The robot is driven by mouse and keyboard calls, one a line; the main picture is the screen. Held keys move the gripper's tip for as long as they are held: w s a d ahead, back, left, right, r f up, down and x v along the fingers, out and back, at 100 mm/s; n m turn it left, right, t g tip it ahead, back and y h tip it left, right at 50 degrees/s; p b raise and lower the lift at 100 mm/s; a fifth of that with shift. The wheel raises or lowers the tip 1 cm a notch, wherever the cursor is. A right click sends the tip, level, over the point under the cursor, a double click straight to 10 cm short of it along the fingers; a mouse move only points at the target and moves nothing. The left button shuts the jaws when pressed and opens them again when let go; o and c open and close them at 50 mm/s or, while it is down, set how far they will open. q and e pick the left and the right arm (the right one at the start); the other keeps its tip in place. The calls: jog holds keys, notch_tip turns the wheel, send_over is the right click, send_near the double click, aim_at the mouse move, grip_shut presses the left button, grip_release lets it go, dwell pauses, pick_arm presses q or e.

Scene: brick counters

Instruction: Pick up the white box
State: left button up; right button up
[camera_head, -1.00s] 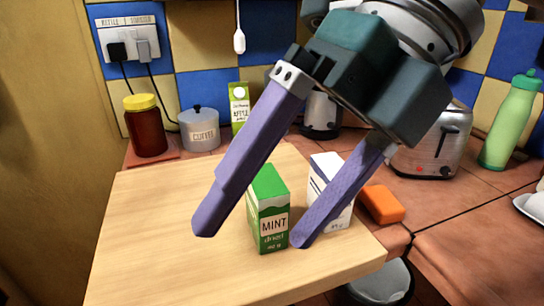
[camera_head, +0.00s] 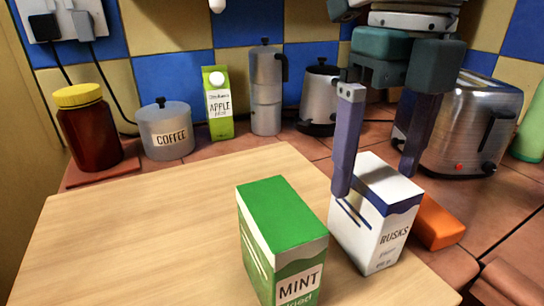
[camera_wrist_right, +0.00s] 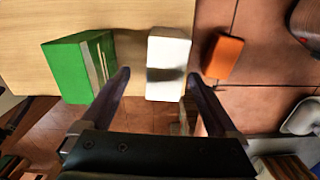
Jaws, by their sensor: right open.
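The white box (camera_head: 386,232), with a dark blue band and the word RUSKS, stands upright on the wooden board (camera_head: 150,230) near its right edge. My right gripper (camera_head: 374,186) is open and points down at the box's top. Its fingers show to the left and right of the box top, one finger partly in front of it. In the right wrist view the white box (camera_wrist_right: 168,60) lies between the lines of the two open fingers, nearer the right one. Contact cannot be told. My left gripper is not in view.
A green MINT box (camera_head: 280,240) stands close left of the white box. An orange block (camera_head: 438,222) lies just right of it. A toaster (camera_head: 465,125), kettle (camera_head: 319,95), moka pot (camera_head: 265,90), apple juice carton (camera_head: 218,105) and coffee pot (camera_head: 166,130) stand behind. The board's left is clear.

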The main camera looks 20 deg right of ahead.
aim_at(380, 181)
jog(key=f, duration=0.4)
jog(key=shift+s, duration=0.35)
jog(key=shift+w+d+f, duration=0.1)
jog(key=shift+f, duration=0.8)
jog(key=shift+w+d+f, duration=0.15)
jog(key=shift+f, duration=0.8)
jog(key=shift+w+d+f, duration=0.1)
jog(key=shift+f, duration=0.8)
jog(key=c, duration=1.5)
